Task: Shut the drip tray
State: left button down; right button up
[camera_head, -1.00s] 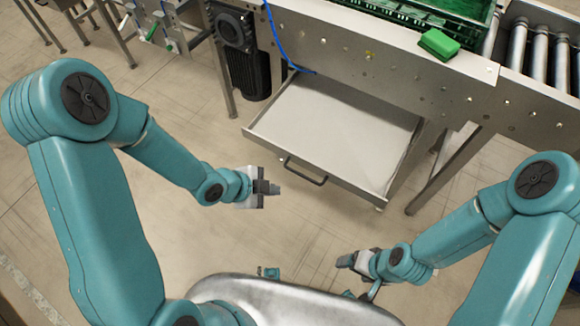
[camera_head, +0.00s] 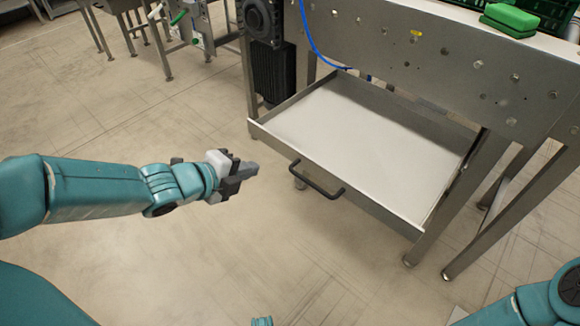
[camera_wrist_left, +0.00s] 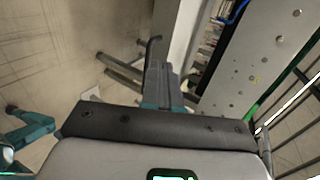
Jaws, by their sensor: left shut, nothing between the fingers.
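The drip tray (camera_head: 350,130) is a shallow grey metal drawer with a pale floor, pulled out below the conveyor frame. A dark bar handle (camera_head: 318,180) sits on its front wall. My left gripper (camera_head: 250,170) is shut and empty, to the left of the handle and apart from it, in front of the tray's left part. In the left wrist view its shut fingers (camera_wrist_left: 157,80) point up the picture, close to the handle (camera_wrist_left: 149,46). My right gripper is outside both current views; only part of the right arm shows at the lower right.
The steel conveyor frame (camera_head: 440,70) stands above the tray, with legs at both sides. A black motor (camera_head: 272,75) and a blue cable (camera_head: 312,45) are at its left. A green block (camera_head: 512,18) lies on top. The floor (camera_head: 200,270) in front is clear.

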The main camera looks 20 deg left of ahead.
pick_arm(q)
jog(key=b, duration=0.5)
send_near(296, 152)
notch_tip(296, 152, down, 4)
jog(key=w, duration=0.2)
jog(key=w+d, duration=0.1)
jog(key=w, duration=0.1)
jog(key=shift+d+r, duration=0.2)
jog(key=shift+w+d, duration=0.2)
jog(key=shift+w, duration=0.4)
jog(key=shift+w, duration=0.1)
